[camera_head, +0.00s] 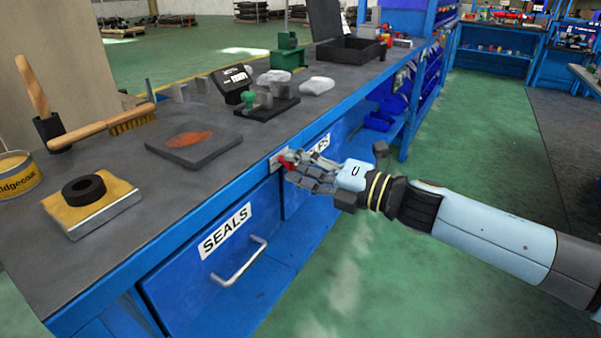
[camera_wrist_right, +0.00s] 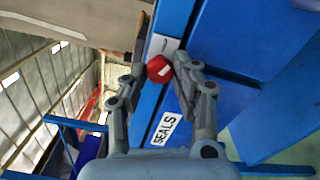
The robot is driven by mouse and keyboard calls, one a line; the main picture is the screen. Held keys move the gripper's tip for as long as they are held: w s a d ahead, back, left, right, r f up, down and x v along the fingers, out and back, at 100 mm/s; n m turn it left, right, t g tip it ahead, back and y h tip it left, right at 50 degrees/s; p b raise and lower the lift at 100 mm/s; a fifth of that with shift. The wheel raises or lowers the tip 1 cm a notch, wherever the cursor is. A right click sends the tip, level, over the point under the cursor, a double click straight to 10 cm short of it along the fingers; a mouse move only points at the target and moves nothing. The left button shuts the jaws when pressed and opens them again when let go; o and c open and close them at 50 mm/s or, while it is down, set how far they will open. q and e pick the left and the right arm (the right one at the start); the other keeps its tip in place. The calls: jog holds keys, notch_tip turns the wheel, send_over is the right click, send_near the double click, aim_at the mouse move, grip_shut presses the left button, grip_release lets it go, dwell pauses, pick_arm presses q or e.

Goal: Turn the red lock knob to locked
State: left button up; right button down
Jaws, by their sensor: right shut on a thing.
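The red lock knob (camera_wrist_right: 159,69) sits on a pale plate (camera_wrist_right: 163,45) on the front edge of the blue bench, beside the drawer labelled SEALS. It also shows in the head view (camera_head: 287,157), partly hidden by my fingers. My right gripper (camera_head: 296,168) reaches in from the right and is shut on the knob. In the right wrist view the two fingertips (camera_wrist_right: 160,76) lie on either side of it. A white mark shows on the knob's face; I cannot tell whether it reads locked. My left gripper is not in view.
The SEALS drawer (camera_head: 225,262) has a metal handle (camera_head: 239,262) below and left of the knob. On the bench top stand a dark slab (camera_head: 193,143) with a rusty patch, a wooden brush (camera_head: 100,127) and a block with a black ring (camera_head: 92,205). Green floor (camera_head: 430,270) is clear.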

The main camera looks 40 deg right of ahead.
jog(key=n+b, duration=0.1)
jog(key=n, duration=0.2)
jog(key=shift+f+b, duration=0.3)
jog(key=shift+b, duration=0.1)
jog(key=shift+r+n+b, duration=0.1)
jog(key=shift+n+b, duration=0.45)
jog(key=shift+n, duration=0.55)
jog(key=c, duration=1)
grip_release()
jog(key=shift+r, duration=0.1)
jog(key=shift+v, duration=6.05)
